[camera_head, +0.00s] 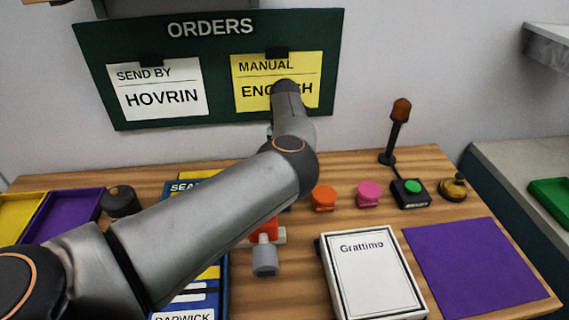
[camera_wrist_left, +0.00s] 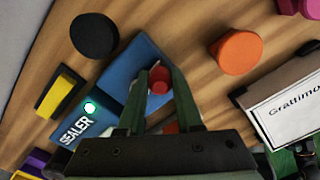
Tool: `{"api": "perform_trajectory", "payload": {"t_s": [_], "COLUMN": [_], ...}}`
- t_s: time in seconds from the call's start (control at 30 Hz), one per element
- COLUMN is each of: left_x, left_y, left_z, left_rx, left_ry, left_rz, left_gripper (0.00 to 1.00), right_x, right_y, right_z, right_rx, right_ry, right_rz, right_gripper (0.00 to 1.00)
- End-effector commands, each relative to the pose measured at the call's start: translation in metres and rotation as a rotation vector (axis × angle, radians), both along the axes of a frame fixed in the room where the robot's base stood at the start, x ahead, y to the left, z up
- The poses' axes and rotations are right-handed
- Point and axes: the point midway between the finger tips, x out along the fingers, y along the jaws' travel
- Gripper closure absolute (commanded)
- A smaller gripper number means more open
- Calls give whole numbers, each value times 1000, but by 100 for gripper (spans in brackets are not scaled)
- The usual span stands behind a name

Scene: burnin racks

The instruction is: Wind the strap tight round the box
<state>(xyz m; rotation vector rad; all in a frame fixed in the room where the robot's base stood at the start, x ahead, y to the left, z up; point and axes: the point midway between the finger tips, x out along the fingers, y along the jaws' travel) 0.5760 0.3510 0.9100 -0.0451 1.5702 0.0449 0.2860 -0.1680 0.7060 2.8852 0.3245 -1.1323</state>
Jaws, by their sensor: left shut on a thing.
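The white box marked Grattimo (camera_head: 372,277) lies flat on the table, right of centre in the head view. Its edge also shows at the right of the left wrist view (camera_wrist_left: 290,108). My left gripper (camera_wrist_left: 161,74) is shut on a small red knob (camera_wrist_left: 160,80) over the blue sealer (camera_wrist_left: 137,70). In the head view my left arm hides the gripper and much of the sealer (camera_head: 182,188). A red part (camera_head: 262,232) with a grey knob (camera_head: 265,261) shows below the arm. I cannot make out a strap. My right gripper is not in view.
Orange (camera_head: 324,197) and pink (camera_head: 368,193) knobs, a green button box (camera_head: 411,193) and a lamp post (camera_head: 395,130) stand at the back. A purple mat (camera_head: 478,268) lies right of the box. Yellow and purple trays (camera_head: 65,213) are at left.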

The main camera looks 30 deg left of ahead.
Motion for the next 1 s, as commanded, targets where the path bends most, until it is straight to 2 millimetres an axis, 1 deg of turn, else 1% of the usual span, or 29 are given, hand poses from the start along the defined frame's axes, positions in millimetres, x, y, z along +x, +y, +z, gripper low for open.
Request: {"api": "perform_trajectory", "payload": {"t_s": [0.37,0.4,0.63,0.87,1.0], "left_x": [0,0,0,0,1], "left_y": [-1,-1,0,0,0], "left_z": [1,1,0,0,8], "left_rx": [-1,-1,-1,0,0], "left_ry": [-1,-1,0,0,-1], "left_rz": [-5,-4,-4,-3,-4], "left_gripper": [100,64,38,37,37], "right_x": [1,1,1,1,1], "right_y": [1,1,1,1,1], "right_z": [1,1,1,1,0], "right_rx": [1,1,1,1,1], "right_ry": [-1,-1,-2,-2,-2], "right_rz": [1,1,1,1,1], "right_gripper": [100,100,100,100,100]}}
